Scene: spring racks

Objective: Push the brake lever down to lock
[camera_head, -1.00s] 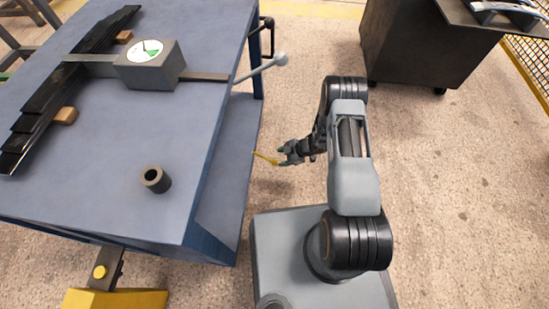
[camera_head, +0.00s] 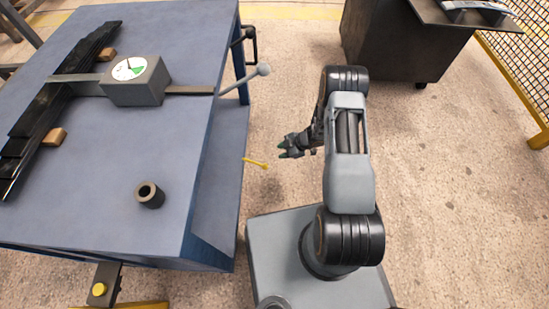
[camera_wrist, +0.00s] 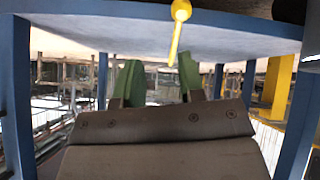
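The yellow lever (camera_head: 255,162) sticks out from the right side of the blue table, below the tabletop edge, in the head view. I take it as the brake lever. In the wrist view its round knob (camera_wrist: 180,11) is at the top, with its yellow shaft below, above and beyond my fingers. My gripper (camera_head: 286,149) is to the right of the lever's tip, apart from it in the head view. In the wrist view the two green fingers of my gripper (camera_wrist: 157,82) stand apart with nothing between them.
The blue table (camera_head: 190,190) fills the left, its underside showing in the wrist view. A grey ball-ended lever (camera_head: 245,79) juts from its far right side. A dial box (camera_head: 137,88) and a dark hollow cylinder (camera_head: 149,195) are on top.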

